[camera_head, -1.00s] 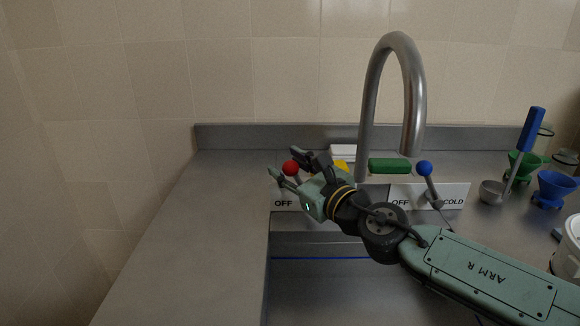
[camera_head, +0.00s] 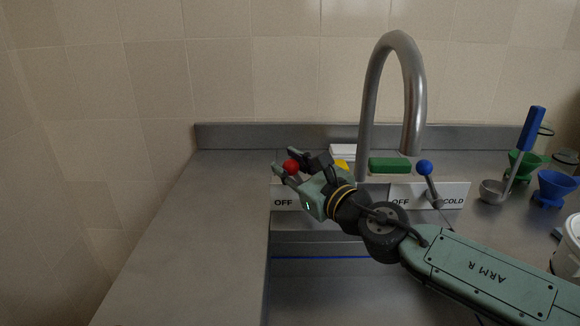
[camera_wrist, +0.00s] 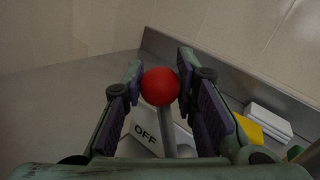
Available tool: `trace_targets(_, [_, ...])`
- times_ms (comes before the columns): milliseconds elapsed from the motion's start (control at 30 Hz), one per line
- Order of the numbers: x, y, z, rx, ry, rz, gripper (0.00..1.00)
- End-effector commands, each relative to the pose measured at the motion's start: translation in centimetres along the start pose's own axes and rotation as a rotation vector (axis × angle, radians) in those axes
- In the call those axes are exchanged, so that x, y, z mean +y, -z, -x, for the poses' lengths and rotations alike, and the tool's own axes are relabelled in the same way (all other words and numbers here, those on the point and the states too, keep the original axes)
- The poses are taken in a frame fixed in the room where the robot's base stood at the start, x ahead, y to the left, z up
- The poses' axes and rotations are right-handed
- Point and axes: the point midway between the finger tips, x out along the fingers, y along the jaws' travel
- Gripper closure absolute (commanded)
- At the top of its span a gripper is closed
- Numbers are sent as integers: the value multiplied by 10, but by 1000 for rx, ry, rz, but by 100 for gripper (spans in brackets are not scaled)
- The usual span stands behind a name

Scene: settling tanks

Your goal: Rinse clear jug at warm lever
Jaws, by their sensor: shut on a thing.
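The warm side's lever ends in a red ball knob (camera_head: 291,167) above an OFF label at the left of the sink. My gripper (camera_head: 284,160) is shut on this red knob. In the wrist view the knob (camera_wrist: 160,86) sits between the two fingers, with its grey stem (camera_wrist: 167,133) below it. The curved metal faucet (camera_head: 368,100) stands to the right of my gripper. I see no water at its spout. I cannot make out a clear jug in either view.
A blue-knobbed lever (camera_head: 424,168) stands by the COLD label. A green-topped sponge (camera_head: 388,165) lies behind the sink. A ladle (camera_head: 495,190), a green funnel (camera_head: 522,165), a blue funnel (camera_head: 553,187) and a white container (camera_head: 571,243) are at right. The left counter (camera_head: 185,235) is clear.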

Motion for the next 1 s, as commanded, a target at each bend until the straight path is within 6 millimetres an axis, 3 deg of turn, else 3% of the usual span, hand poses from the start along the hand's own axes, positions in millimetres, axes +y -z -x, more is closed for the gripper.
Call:
trace_targets(400, [-15,-1,10,-103,28,-152,100])
trace_targets(733, [-16,-4,10,-106,29,-162,100])
trace_targets(767, [-16,-4,10,-106,29,-162,72])
trace_targets(1000, [-16,-4,10,-106,29,-161,56])
